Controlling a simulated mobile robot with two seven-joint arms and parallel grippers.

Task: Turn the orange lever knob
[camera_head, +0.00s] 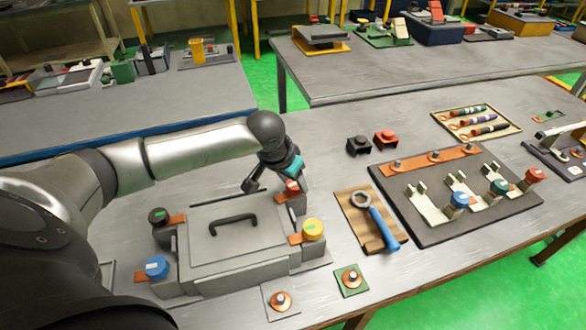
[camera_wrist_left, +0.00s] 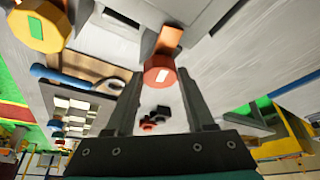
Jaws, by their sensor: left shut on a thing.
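A grey box-like stator housing (camera_head: 215,268) with a black handle stands on the near table, with a knob on a lever at each corner. My left gripper (camera_head: 272,187) is at its far right corner, shut on the red-orange lever knob (camera_head: 292,186). In the left wrist view this knob (camera_wrist_left: 160,75), with a pale mark, sits between the two fingertips. Its orange lever (camera_wrist_left: 170,38) runs to the housing. My right gripper is not in view.
A blue-handled wrench (camera_head: 380,218) lies on a wooden board right of the housing. A dark board (camera_head: 440,220) with clamps and coloured knobs lies beyond. Small black (camera_head: 359,146) and red (camera_head: 386,139) blocks stand behind. Two small plates lie near the front edge.

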